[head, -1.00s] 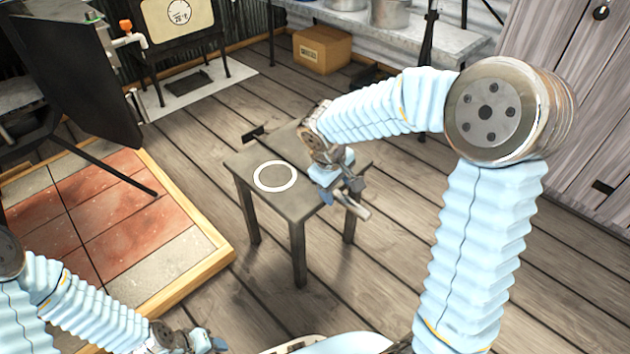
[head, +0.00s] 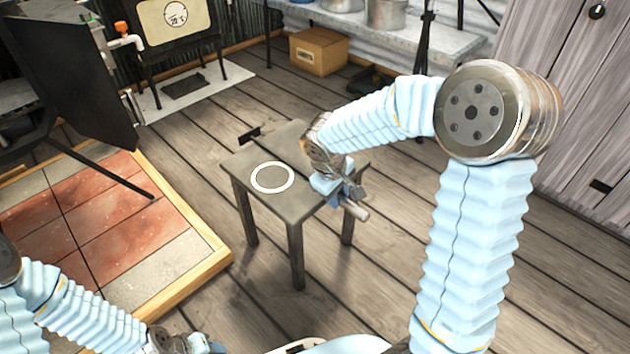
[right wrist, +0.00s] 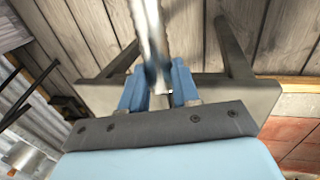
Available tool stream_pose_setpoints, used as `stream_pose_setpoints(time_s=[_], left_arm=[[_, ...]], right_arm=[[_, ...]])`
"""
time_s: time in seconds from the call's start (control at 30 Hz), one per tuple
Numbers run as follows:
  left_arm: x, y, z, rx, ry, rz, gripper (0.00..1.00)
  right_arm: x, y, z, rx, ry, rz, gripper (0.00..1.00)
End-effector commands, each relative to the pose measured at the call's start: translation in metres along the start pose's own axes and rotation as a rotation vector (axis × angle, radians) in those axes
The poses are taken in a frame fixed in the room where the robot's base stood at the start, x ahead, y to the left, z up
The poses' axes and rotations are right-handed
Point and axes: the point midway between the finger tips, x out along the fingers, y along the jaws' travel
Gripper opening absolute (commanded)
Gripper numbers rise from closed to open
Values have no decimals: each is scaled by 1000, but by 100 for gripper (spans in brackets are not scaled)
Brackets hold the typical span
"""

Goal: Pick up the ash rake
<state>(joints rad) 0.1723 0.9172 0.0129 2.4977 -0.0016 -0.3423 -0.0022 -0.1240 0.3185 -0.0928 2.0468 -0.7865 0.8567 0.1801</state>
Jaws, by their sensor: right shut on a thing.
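The ash rake shows as a pale handle end (head: 357,210) sticking out past the near right edge of the small dark table (head: 240,163). A dark flat plate (head: 250,134) at the table's far left edge looks like its head; most of the shaft between is hidden or hard to make out. My right gripper (head: 345,194) is at the table's right side, shut on the handle. In the right wrist view the handle (right wrist: 150,35) runs between the blue fingers (right wrist: 157,85). My left gripper (head: 208,346) is low at the bottom edge, away from the table, its jaws unclear.
A white ring (head: 272,178) marks the tabletop. A tiled hearth with a wooden border (head: 190,275) and a black stove (head: 75,75) are at left. A cardboard box (head: 318,52) sits by the back bench (head: 450,45). Plank floor is open around the table.

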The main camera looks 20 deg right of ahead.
Motion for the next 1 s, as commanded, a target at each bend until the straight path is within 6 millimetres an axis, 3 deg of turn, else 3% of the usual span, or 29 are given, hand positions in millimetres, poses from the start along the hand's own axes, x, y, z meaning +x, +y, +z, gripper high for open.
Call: stream_pose_setpoints(time_s=[0.27, 0.47, 0.7, 1.0], left_arm=[[-3, 1, 0, 0, 0, 0, 43], [-12, 4, -1, -1, 2, -2, 43], [-24, 7, -1, -1, 6, -5, 43], [-28, 8, -2, -2, 8, -6, 43]], right_arm=[[-9, 2, -1, 1, 3, 1, 0], [-40, 8, 2, 0, 6, 1, 0], [-103, -8, 37, 0, 9, 1, 0], [-140, -46, 89, -1, 5, 1, 0]])
